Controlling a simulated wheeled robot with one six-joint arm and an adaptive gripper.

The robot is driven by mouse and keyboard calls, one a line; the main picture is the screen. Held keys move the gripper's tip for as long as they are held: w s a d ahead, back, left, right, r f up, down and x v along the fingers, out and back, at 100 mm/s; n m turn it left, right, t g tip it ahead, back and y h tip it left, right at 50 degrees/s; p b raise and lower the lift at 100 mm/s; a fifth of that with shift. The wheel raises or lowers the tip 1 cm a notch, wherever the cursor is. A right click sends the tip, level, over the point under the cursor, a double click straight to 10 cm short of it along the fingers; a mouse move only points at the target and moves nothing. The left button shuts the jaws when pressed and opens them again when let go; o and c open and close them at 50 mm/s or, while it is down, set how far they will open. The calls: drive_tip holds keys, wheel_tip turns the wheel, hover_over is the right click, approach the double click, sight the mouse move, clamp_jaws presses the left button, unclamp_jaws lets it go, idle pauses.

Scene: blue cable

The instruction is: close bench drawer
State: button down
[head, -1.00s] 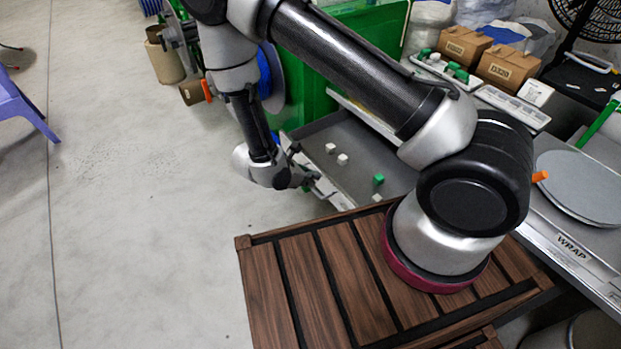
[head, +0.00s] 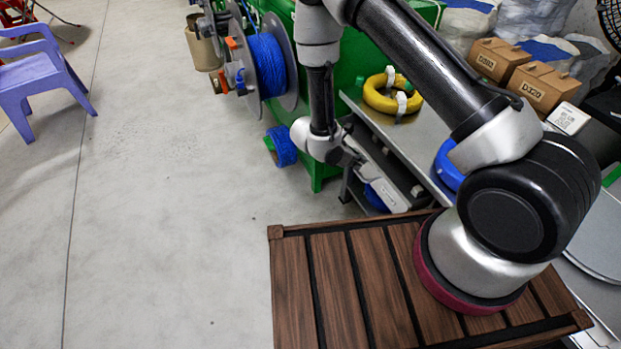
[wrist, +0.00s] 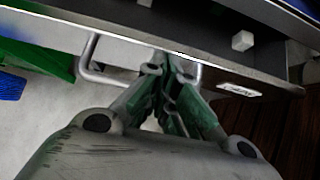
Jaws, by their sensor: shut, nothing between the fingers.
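The bench drawer (wrist: 125,48) is open by a part; its front panel runs across the wrist view with a bent metal bar handle (wrist: 88,62). A white cube (wrist: 242,41) lies inside the drawer. My gripper (wrist: 172,68) is shut and empty, its fingertips at the drawer front, over the middle of the handle. Whether they touch the panel is unclear. In the head view my gripper (head: 357,160) is beside the bench, and the drawer (head: 392,190) is partly hidden by my arm.
A wooden slatted crate top (head: 340,285) is in front. A yellow cable coil (head: 392,95) lies on the bench (head: 415,140). Blue cable reels (head: 268,65) stand at the back left. A purple chair (head: 40,78) is far left; the floor between is clear.

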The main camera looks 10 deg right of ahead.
drive_tip(key=shift+w+d, duration=0.25)
drive_tip(key=shift+d, duration=0.55)
drive_tip(key=shift+w+d, duration=0.25)
drive_tip(key=shift+d, duration=0.55)
drive_tip(key=shift+w+d, duration=0.25)
drive_tip(key=shift+d, duration=0.55)
drive_tip(key=shift+a, duration=0.3)
drive_tip(key=s+a+r, duration=0.1)
drive_tip(key=s+a, duration=0.1)
drive_tip(key=a, duration=0.3)
approach(363, 150)
drive_tip(key=a, duration=0.4)
drive_tip(key=x, duration=0.4)
drive_tip(key=d+r+x, duration=0.1)
drive_tip(key=x, duration=0.3)
drive_tip(key=d+x, duration=0.1)
drive_tip(key=x, duration=0.3)
drive_tip(key=shift+s+d+r, duration=0.1)
drive_tip(key=shift+s+r, duration=0.1)
drive_tip(key=shift+w+d, duration=0.1)
drive_tip(key=shift+d, duration=0.25)
